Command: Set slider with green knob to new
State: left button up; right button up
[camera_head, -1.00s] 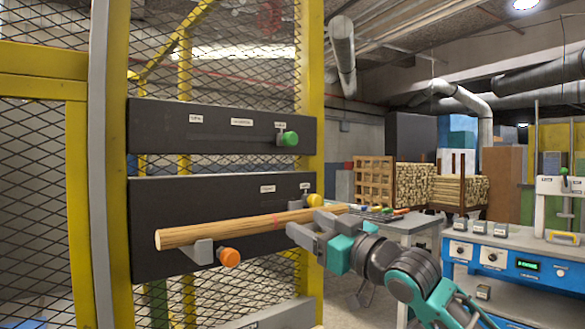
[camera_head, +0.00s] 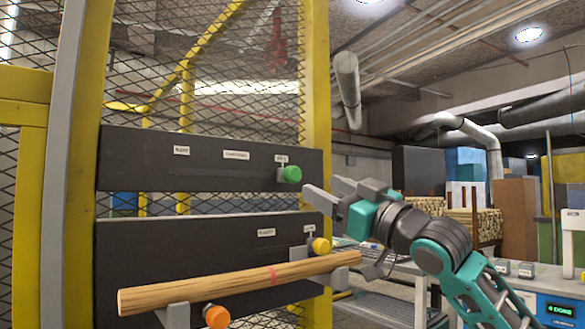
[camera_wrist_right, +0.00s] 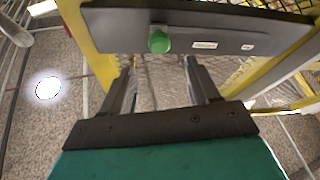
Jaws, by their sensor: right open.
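The green knob (camera_head: 290,174) sits near the right end of the slot in the upper dark panel (camera_head: 140,160). Small white labels (camera_head: 236,155) stand above the slot at its left, middle and right; their print is too small to read surely. My right gripper (camera_head: 312,192) is just right of and a little below the knob, apart from it. In the right wrist view the green knob (camera_wrist_right: 159,41) lies ahead of the open, empty fingers (camera_wrist_right: 160,72). My left gripper is not in view.
A lower dark panel (camera_head: 130,240) has a yellow knob (camera_head: 321,246) and an orange knob (camera_head: 215,316). A wooden rod (camera_head: 235,282) lies across its front, below my right gripper. A yellow post (camera_head: 316,60) and wire mesh stand behind. A blue bench is at right.

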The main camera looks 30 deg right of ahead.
aim_at(296, 174)
jog(key=p+x, duration=0.2)
jog(key=x, duration=0.6)
jog(key=shift+w+r, duration=0.2)
jog(key=shift+w+a+r+p, duration=0.15)
jog(key=shift+w+p, duration=0.2)
jog(key=shift+w, duration=0.25)
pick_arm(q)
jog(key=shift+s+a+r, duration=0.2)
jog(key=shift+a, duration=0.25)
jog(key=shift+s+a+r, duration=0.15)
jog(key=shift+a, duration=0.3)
pick_arm(e)
jog(key=shift+w, duration=0.15)
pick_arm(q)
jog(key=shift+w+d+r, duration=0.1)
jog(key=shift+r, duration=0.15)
pick_arm(e)
grip_shut()
